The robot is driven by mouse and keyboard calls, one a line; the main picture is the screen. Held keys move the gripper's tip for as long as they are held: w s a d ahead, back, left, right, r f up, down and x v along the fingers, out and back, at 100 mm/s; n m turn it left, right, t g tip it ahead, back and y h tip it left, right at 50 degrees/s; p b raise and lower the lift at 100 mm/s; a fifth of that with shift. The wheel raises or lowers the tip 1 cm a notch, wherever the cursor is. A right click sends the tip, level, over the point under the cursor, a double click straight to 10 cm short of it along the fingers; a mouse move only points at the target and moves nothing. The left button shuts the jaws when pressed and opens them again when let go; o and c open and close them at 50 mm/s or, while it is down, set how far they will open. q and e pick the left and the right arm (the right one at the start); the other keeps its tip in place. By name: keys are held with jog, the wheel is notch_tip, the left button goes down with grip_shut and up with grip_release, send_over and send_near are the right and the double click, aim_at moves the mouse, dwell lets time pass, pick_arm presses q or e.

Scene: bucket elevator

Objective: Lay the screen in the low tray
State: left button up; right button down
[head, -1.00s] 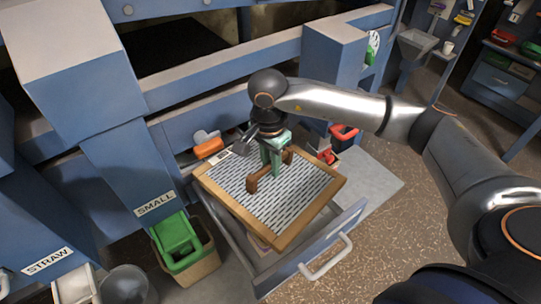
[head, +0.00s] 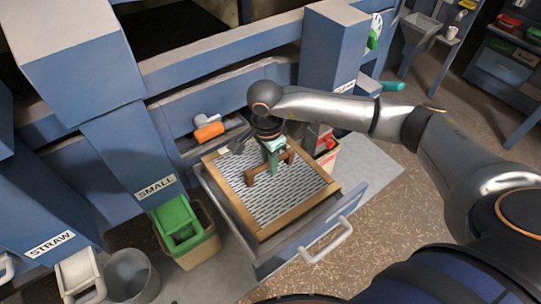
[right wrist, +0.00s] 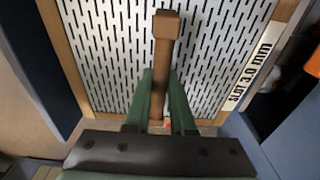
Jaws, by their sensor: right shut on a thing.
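The screen (head: 295,195) is a slotted metal sheet in a wooden frame with a brown bar handle (head: 252,178). It lies roughly level within the outline of the pulled-out blue low tray (head: 335,222). I cannot tell whether it rests on the tray's bottom or ledges. My right gripper (head: 274,156) is above the screen, its green fingers shut on the handle. In the right wrist view the fingers (right wrist: 162,92) flank the brown handle, and the screen (right wrist: 110,50) fills the background with a "SLOT 3.0 mm" label. My left gripper is not in view.
A blue machine with a post (head: 335,55) stands behind the tray. An orange object (head: 208,132) lies behind it. A green-lidded bin (head: 178,225) and a grey bucket (head: 132,278) stand at left. A red-and-white container (head: 326,150) is at right. Open floor lies at right.

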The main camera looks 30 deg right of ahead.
jog(key=shift+a+f+b, duration=0.15)
jog(key=shift+f+b, duration=1.35)
jog(key=shift+f, duration=0.55)
jog(key=c, duration=0.8)
grip_release()
jog(key=shift+o, duration=0.6)
jog(key=shift+f, duration=0.1)
jog(key=r, duration=0.7)
jog(key=r+b, duration=0.1)
jog(key=r, duration=0.3)
jog(key=shift+a+r, duration=0.25)
jog(key=shift+a, duration=0.05)
jog(key=shift+s+r, duration=0.1)
jog(key=shift+r, duration=0.5)
